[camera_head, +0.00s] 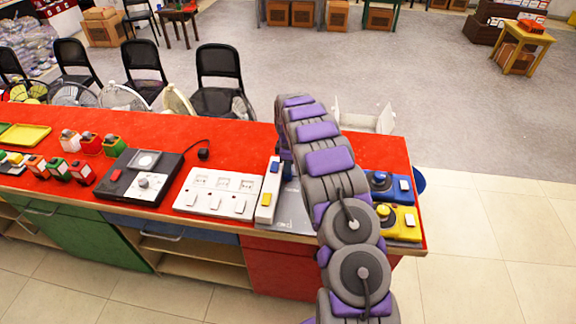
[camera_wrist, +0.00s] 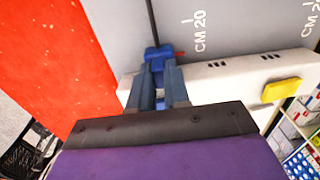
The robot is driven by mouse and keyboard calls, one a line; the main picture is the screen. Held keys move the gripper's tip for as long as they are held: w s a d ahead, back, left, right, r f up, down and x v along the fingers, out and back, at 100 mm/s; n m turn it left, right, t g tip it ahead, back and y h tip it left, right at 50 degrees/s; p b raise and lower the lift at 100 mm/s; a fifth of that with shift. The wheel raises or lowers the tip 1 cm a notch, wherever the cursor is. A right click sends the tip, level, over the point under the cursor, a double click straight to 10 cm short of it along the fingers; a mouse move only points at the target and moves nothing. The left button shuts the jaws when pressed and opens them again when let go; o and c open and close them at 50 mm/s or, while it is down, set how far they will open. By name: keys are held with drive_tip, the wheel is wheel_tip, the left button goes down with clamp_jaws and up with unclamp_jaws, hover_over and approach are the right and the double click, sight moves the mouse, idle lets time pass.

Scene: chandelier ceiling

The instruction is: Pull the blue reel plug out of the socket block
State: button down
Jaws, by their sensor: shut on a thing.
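The white socket block (camera_head: 264,204) stands near the front edge of the red table, with a blue plug (camera_head: 275,167) at its far end and a yellow plug (camera_head: 266,199) nearer me. In the wrist view, my gripper (camera_wrist: 159,68) is shut on the blue plug (camera_wrist: 157,53), whose dark cord runs upward. The white block (camera_wrist: 215,79) lies beside and below it, with the yellow plug (camera_wrist: 282,90) to the right. Whether the blue plug's pins are in the block is hidden.
A grey marked mat (camera_wrist: 235,32) lies beside the block. Black chairs (camera_head: 219,75) stand behind.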

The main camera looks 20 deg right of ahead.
drive_tip(key=d, duration=0.1)
drive_tip(key=s+d+p, duration=0.1)
drive_tip(key=d, duration=0.1)
drive_tip(key=shift+s+r, duration=0.25)
drive_tip(key=shift+s, duration=0.15)
drive_tip(key=shift+s+d+f, duration=0.1)
drive_tip(key=shift+d+f, duration=0.05)
drive_tip(key=shift+d, duration=0.1)
drive_tip(key=c, duration=1.1)
unclamp_jaws()
wheel_tip(320, 180, up, 17)
drive_tip(key=p, duration=0.3)
